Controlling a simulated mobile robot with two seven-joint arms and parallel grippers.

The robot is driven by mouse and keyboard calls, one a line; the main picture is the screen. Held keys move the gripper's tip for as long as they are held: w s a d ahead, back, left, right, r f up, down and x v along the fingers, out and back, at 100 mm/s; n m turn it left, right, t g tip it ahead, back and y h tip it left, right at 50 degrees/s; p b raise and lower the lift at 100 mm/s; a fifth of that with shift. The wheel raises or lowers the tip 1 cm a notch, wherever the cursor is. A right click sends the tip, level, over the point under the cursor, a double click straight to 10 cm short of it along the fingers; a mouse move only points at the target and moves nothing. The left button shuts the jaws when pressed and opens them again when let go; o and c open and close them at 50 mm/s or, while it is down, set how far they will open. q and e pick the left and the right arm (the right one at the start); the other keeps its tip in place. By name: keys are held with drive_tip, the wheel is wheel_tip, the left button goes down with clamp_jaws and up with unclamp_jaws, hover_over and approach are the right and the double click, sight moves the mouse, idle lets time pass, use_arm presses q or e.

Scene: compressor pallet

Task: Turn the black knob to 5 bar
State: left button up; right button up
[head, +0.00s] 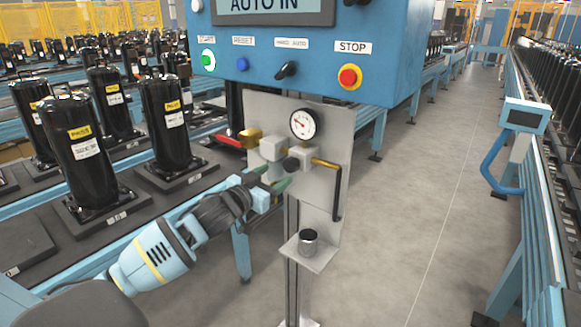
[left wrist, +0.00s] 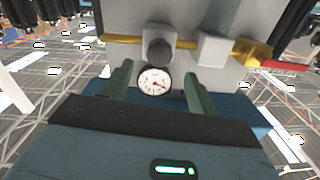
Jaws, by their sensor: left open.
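The black knob (head: 291,164) sits on a grey block on the upright metal panel (head: 329,196), below a round white gauge (head: 303,123). The gauge has a red needle; its figures are too small to read. In the left wrist view the knob (left wrist: 159,51) is seen nearly end-on, with the gauge (left wrist: 154,82) below it in the picture. My left gripper (head: 270,178) is open and empty, with green fingers in front of the panel, close to the knob. In the left wrist view its fingers (left wrist: 157,85) stand either side of the gauge in the picture. My right gripper is not shown.
A red lever (head: 229,140) and brass fitting stand left of the knob, a bent pipe (head: 337,190) to its right. A blue control box (head: 310,50) overhangs the panel. A black-topped cylinder (head: 308,242) stands on a small shelf below. Black compressors (head: 85,150) line the left.

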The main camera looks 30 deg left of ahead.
sight(288, 166)
use_arm(q)
drive_tip(key=shift+w+d, duration=0.15)
drive_tip(key=shift+w, duration=1.75)
drive_tip(key=shift+w+d, duration=0.1)
drive_tip(key=shift+w, duration=1.8)
drive_tip(key=shift+c, duration=0.2)
drive_tip(key=c, duration=0.9)
